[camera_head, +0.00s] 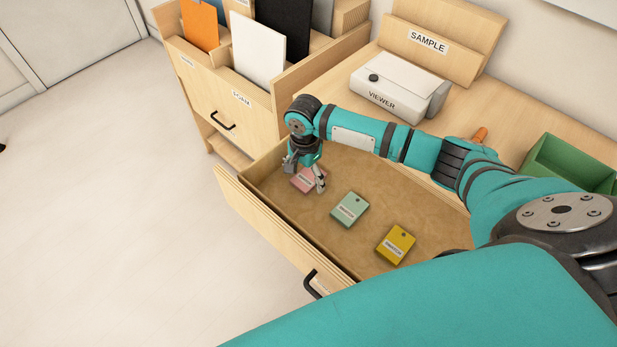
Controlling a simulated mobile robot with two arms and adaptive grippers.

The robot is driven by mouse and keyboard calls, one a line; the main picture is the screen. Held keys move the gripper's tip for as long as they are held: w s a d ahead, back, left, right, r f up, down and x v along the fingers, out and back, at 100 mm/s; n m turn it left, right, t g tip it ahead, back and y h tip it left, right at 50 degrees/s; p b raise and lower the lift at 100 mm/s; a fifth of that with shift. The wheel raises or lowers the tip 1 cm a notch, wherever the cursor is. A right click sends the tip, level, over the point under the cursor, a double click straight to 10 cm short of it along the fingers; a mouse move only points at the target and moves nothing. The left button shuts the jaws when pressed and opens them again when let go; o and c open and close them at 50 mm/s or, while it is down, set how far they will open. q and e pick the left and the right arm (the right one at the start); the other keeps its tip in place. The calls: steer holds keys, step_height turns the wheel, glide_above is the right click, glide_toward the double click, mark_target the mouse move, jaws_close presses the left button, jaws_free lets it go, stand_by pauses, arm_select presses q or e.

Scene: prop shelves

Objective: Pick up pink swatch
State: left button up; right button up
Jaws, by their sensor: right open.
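The pink swatch (308,183) lies flat in the open drawer (262,224), near its far left end. My right gripper (305,182) points down over it with its fingers open, one at each side of the swatch. The fingers and wrist hide part of the swatch. I cannot tell whether the fingers touch it. My left gripper is not in view.
A mint green swatch (350,209) and a yellow swatch (396,245) lie in the same drawer to the right. A white viewer box (394,86) and a green bin (572,165) stand on the worktop.

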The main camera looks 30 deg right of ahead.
steer(key=shift+f, duration=0.5)
steer(key=c, duration=1.1)
